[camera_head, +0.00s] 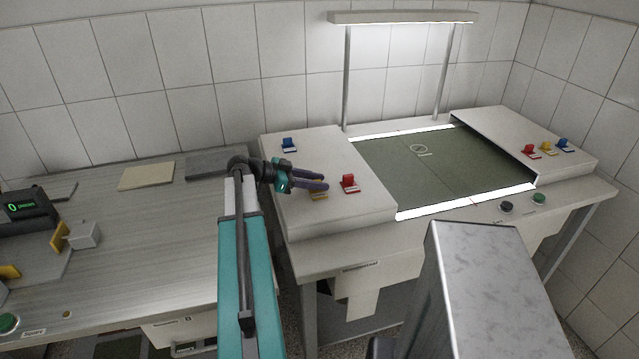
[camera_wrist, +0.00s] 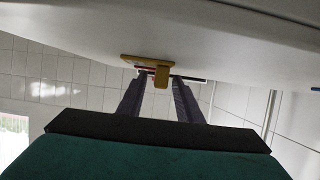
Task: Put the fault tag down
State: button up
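Small tags, each with a flat base and an upright grip, sit on the white left panel (camera_head: 300,215) of the bench: a blue one (camera_head: 289,145), a red one (camera_head: 348,184) and a yellow one (camera_head: 318,196). I cannot tell which is called the fault tag. My gripper (camera_head: 326,184) is low over the panel at the yellow tag, partly covering it. In the wrist view, which looks upside down, the yellow tag (camera_wrist: 160,76) is at the fingertips (camera_wrist: 159,80). The fingers are apart, with its grip between or just beyond them. The tag's base appears to rest on the panel.
A dark green inset surface (camera_head: 440,165) lies under a lamp (camera_head: 403,17). More red, yellow and blue tags sit on the right panel (camera_head: 500,125). Black and green buttons (camera_head: 507,207) line the front edge. A grey side table (camera_head: 160,230) stands left.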

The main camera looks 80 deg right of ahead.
jog(key=b+v, duration=0.2)
jog(key=v, duration=0.9)
dwell(0.6)
